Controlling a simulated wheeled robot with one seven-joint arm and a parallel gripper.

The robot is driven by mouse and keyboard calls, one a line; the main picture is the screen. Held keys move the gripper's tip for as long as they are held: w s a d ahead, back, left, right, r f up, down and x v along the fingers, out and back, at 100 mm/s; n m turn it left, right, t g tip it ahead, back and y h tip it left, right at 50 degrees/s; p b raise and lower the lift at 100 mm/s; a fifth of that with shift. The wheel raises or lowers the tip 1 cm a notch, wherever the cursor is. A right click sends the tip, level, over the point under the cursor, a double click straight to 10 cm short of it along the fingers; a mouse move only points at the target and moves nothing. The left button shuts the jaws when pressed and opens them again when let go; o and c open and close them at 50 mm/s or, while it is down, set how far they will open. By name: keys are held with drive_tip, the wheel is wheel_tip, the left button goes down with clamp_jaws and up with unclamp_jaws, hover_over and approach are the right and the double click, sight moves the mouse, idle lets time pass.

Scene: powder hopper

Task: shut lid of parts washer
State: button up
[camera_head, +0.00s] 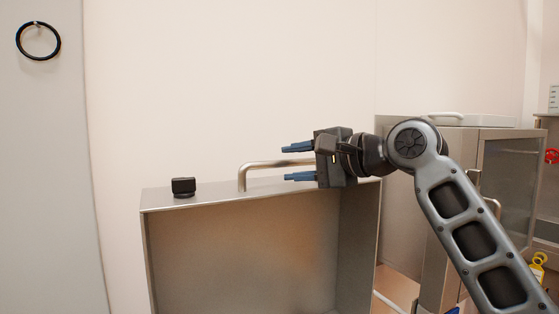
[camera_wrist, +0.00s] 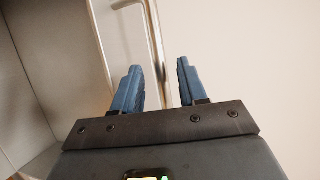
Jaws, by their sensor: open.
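The parts washer's lid (camera_head: 240,250) appears as a hollow grey metal panel, standing raised with its recessed inside facing me. Its lower part is out of frame. Along its top edge are a bent metal handle (camera_head: 275,164) and a small black knob (camera_head: 183,187). My gripper (camera_head: 285,164) is open at the right end of the handle, one blue finger above the bar and one below. In the wrist view, the handle (camera_wrist: 155,40) runs between the open fingers of my gripper (camera_wrist: 159,64), with the lid (camera_wrist: 35,80) to the left. Contact cannot be told.
A metal cabinet (camera_head: 450,150) with a dark glass front stands at the right, behind my arm. A black ring (camera_head: 38,41) hangs on the wall at upper left. The space above the lid is clear.

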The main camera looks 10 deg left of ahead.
sight(285, 164)
drive_tip(key=shift+p+x, duration=0.3)
drive_tip(key=shift+x, duration=1.5)
drive_tip(key=shift+c, duration=0.4)
clamp_jaws()
